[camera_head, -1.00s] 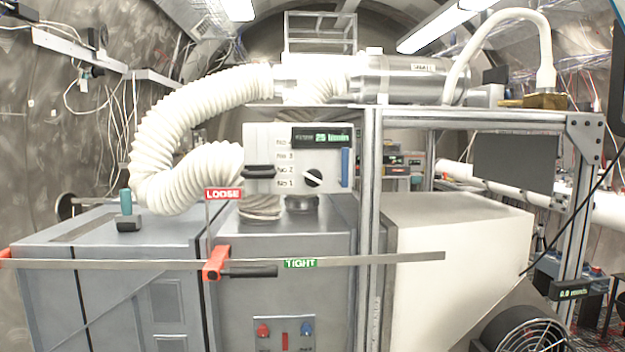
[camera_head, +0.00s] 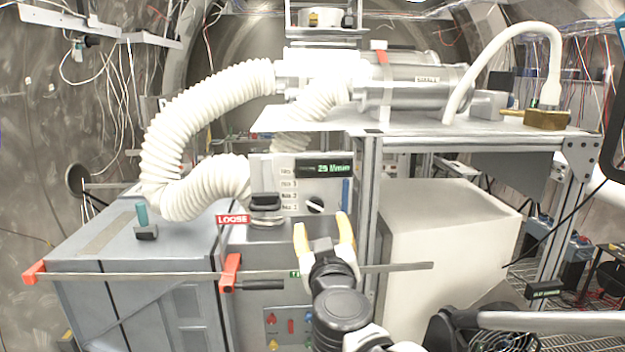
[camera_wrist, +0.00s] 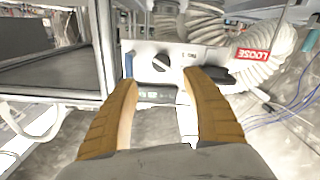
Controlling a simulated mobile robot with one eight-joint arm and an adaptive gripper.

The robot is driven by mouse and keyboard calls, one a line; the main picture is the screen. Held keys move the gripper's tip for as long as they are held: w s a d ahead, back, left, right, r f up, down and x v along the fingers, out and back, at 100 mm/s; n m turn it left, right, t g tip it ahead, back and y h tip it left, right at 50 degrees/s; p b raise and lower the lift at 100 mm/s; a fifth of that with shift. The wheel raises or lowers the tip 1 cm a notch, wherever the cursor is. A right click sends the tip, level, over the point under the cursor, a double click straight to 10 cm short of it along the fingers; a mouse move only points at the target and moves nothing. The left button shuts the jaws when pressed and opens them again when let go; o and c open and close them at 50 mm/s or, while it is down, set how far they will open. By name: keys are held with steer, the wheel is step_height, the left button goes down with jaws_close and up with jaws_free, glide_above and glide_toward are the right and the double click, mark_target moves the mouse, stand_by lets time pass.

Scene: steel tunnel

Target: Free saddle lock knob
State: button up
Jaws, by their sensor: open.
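I cannot tell for sure which part is the saddle lock knob. A round black knob with a white pointer (camera_head: 314,206) is on the front of the white control box (camera_head: 262,172); it also shows in the wrist view (camera_wrist: 161,63). Below, a long steel bar (camera_head: 150,276) carries an orange-red clamp jaw (camera_head: 230,272) with a black handle (camera_head: 262,285). A red LOOSE label (camera_head: 233,219) stands above the jaw. My gripper (camera_head: 322,226) is open and empty, its yellow fingers apart just below the round knob in the head view. My gripper hides most of the green TIGHT label (camera_head: 294,273).
White ribbed hoses (camera_head: 170,150) loop left of the control box. A metal frame post (camera_head: 367,195) stands close right of my gripper, with a pale cabinet (camera_head: 440,235) beyond. A teal-handled part (camera_head: 142,215) sits on the grey cabinet (camera_head: 130,245) at left.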

mark_target(316, 205)
steer(key=w, duration=1.1)
steer(key=shift+a, duration=0.2)
steer(key=shift+s+r, duration=0.1)
steer(key=c, duration=1.2)
